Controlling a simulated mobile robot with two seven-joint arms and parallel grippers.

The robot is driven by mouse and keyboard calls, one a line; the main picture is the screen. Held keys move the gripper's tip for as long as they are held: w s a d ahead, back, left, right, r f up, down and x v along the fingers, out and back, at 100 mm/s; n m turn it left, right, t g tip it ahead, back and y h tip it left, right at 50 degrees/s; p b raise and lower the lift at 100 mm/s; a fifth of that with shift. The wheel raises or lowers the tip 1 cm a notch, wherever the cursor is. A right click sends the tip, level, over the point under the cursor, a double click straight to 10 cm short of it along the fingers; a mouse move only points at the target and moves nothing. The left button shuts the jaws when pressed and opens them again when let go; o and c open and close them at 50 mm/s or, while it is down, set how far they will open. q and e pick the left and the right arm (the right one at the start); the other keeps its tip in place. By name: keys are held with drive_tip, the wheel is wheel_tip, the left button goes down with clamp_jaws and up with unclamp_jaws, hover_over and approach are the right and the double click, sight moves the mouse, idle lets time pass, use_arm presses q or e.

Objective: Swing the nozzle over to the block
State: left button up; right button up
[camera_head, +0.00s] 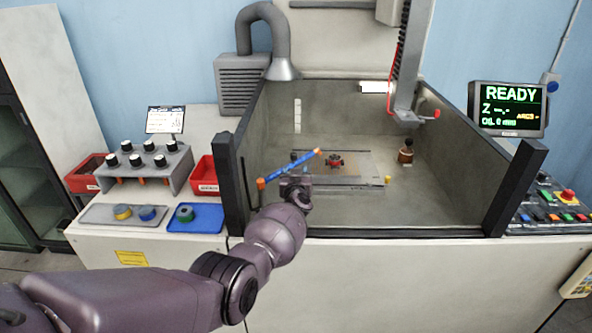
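The nozzle (291,167) is a slim blue tube with orange ends inside the grey tank. It slants up to the right from its lower left end by the tank's left front post. Its upper right end is near a small dark and red piece (335,161), probably the block, on a flat plate. My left gripper (296,183) reaches over the tank's front edge, just below the nozzle's middle. Its fingers are small and partly hidden, so I cannot tell whether they are open, shut or touching the nozzle. My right gripper is out of view.
Dark posts (515,187) stand at the tank's front corners. A machine head (405,105) hangs at the back right, above a brown round piece (405,152). Trays (195,229) and a knob panel (145,168) are on the left. The tank's right floor is mostly clear.

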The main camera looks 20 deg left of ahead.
use_arm(q)
drive_tip(key=shift+s+d, duration=0.15)
drive_tip(key=shift+s, duration=0.35)
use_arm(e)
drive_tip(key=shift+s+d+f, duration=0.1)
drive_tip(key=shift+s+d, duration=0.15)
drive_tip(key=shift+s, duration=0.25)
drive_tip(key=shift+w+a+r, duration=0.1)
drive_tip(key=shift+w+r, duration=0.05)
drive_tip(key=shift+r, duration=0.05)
use_arm(q)
drive_tip(key=shift+w, duration=0.1)
